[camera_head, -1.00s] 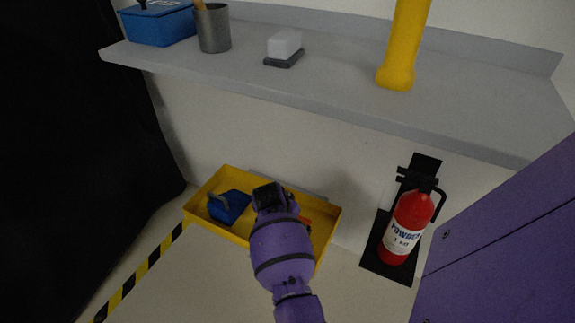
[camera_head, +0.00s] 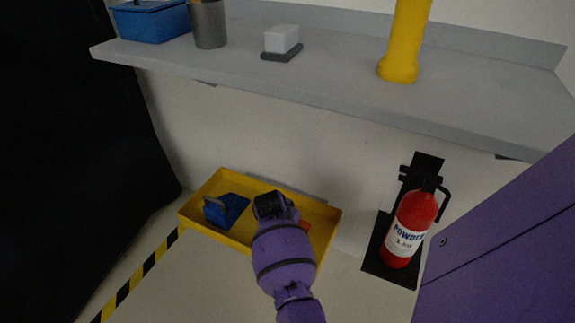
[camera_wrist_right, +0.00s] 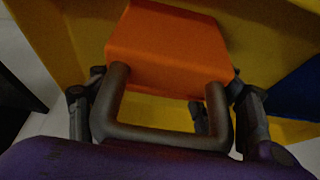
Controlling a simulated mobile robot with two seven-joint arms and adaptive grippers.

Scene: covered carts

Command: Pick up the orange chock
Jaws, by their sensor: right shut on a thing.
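The orange chock (camera_wrist_right: 168,48) fills the upper middle of the right wrist view, with its dark grey handle (camera_wrist_right: 165,135) towards me. It is in or just over the yellow tray (camera_head: 205,188); I cannot tell whether it touches the floor of it. In the head view only a small orange edge (camera_head: 305,226) shows beside my right gripper (camera_head: 273,205). My right gripper's fingers (camera_wrist_right: 168,112) are on either side of the handle and shut on it. My left gripper is not in view.
A blue chock (camera_head: 227,209) sits in the tray's left part. A fire extinguisher (camera_head: 408,228) hangs to the right. Above is a grey shelf (camera_head: 330,85) with a blue box (camera_head: 150,22), a metal cup (camera_head: 208,25), a white-topped block (camera_head: 282,40) and a yellow cylinder (camera_head: 404,45).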

